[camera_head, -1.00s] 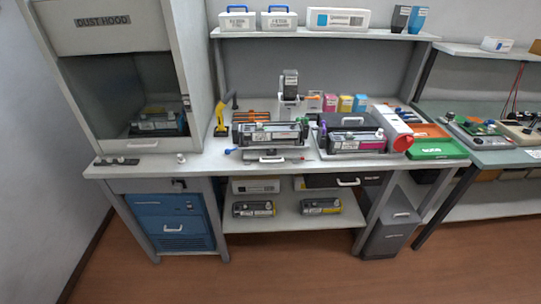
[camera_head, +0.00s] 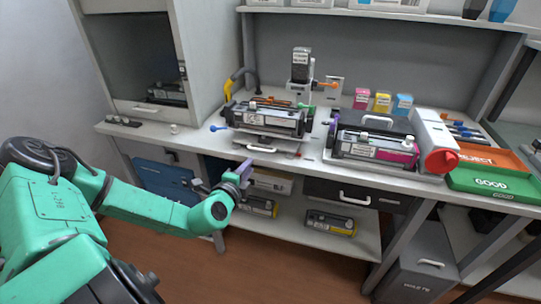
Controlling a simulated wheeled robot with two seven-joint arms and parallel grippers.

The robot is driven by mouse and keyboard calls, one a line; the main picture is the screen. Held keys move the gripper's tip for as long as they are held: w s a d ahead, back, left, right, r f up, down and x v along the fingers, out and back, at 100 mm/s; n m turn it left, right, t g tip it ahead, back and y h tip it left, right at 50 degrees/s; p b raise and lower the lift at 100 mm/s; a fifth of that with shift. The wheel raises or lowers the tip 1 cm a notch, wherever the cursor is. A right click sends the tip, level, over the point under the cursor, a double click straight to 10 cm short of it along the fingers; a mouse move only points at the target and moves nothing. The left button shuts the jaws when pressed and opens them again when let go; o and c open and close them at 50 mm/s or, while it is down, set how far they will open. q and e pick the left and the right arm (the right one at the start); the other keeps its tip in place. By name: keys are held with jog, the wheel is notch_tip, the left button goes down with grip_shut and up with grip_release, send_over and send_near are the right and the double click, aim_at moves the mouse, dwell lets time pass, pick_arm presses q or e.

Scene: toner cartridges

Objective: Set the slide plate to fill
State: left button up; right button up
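A plate with a pale front handle (camera_head: 262,148) lies low at the front of the left fixture on the bench; I take it to be the slide plate. A dark toner cartridge (camera_head: 265,121) sits above it in the fixture. Behind stands a filler post with a dark bottle (camera_head: 301,65) and an orange lever (camera_head: 326,85). I cannot read any fill marking. My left gripper (camera_head: 222,174) is in front of the bench edge, lower left of the plate and apart from it. Its dark parts and a purple piece show, but its opening is unclear. My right gripper is out of view.
A second fixture holds a cartridge with a magenta part (camera_head: 374,146). A blue knob (camera_head: 217,128) juts out left of the first fixture. The dust hood (camera_head: 148,109) stands at left; reject (camera_head: 490,157) and good (camera_head: 495,182) trays lie at right. A shelf (camera_head: 290,233) is below.

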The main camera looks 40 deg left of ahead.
aim_at(261, 159)
pick_arm(q)
jog(key=x, duration=1.2)
jog(key=shift+w+a+f+b, duration=0.1)
jog(key=shift+w+b, duration=0.05)
jog(key=shift+b, duration=0.15)
grip_shut()
dwell(0.6)
